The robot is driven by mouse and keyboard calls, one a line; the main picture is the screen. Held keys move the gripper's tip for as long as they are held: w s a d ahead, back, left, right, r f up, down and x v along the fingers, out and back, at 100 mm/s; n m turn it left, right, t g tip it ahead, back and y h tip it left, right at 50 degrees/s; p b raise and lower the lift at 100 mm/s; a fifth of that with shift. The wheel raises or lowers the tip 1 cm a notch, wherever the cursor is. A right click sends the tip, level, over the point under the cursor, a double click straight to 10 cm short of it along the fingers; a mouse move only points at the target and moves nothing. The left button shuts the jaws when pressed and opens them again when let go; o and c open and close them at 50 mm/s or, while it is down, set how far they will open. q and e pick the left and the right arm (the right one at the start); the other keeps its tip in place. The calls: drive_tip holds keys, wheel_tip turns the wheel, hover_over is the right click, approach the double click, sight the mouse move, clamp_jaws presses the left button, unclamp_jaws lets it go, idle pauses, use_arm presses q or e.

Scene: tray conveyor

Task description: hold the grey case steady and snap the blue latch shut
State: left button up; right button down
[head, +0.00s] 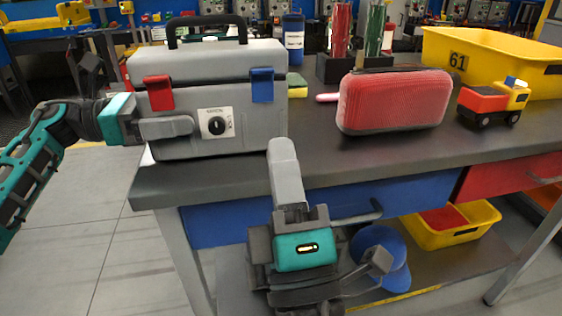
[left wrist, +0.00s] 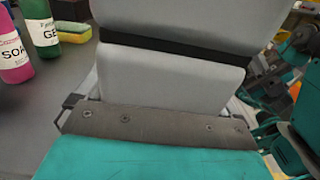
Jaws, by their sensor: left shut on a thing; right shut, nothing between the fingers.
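The grey case (head: 185,139) stands upright on the dark bench at the left, its black handle on top. The blue latch (head: 262,86) is on the front near the right end, over the lid seam; I cannot tell whether it is fully snapped. A red latch (head: 158,94) is on the front left. My left gripper (head: 168,127) is shut on the case at its left end; its grey finger (left wrist: 170,75) shows in the left wrist view. My right gripper (head: 284,158) is shut and empty, pointing up at the bench's front edge, below and right of the blue latch, apart from it.
A red zip case (head: 392,101), a toy truck (head: 493,103) and a yellow bin (head: 500,64) stand to the right on the bench. A sponge (head: 297,85) lies just behind the grey case. Bench surface (head: 330,150) between the grey and red cases is clear.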

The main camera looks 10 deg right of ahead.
use_arm(q)
drive_tip(key=o, duration=1.3)
